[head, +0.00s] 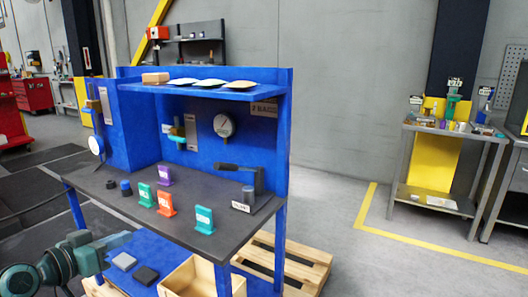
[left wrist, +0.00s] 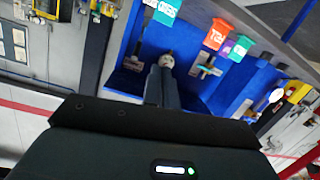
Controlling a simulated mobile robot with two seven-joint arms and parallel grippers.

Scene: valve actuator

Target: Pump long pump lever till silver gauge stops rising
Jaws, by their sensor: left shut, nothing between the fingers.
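The long pump lever (head: 238,168) is a dark horizontal bar on a dark stand, at the right rear of the blue workbench's dark top. A round gauge with a grey rim (head: 222,124) hangs on the blue back panel above it; its reading is too small to tell. Another white-faced dial (head: 97,146) is at the bench's left side. My left gripper is at the lower left of the head view, well away from the lever. In the left wrist view my left gripper (left wrist: 162,70) is shut and empty. My right gripper is out of view.
The workbench top (head: 125,190) holds purple, green, orange and teal labelled stands (head: 165,203), and small dark knobs. A grey cylinder (head: 248,193) stands near the lever. A wooden crate (head: 195,277) is below. Floor to the right (head: 340,220) is clear.

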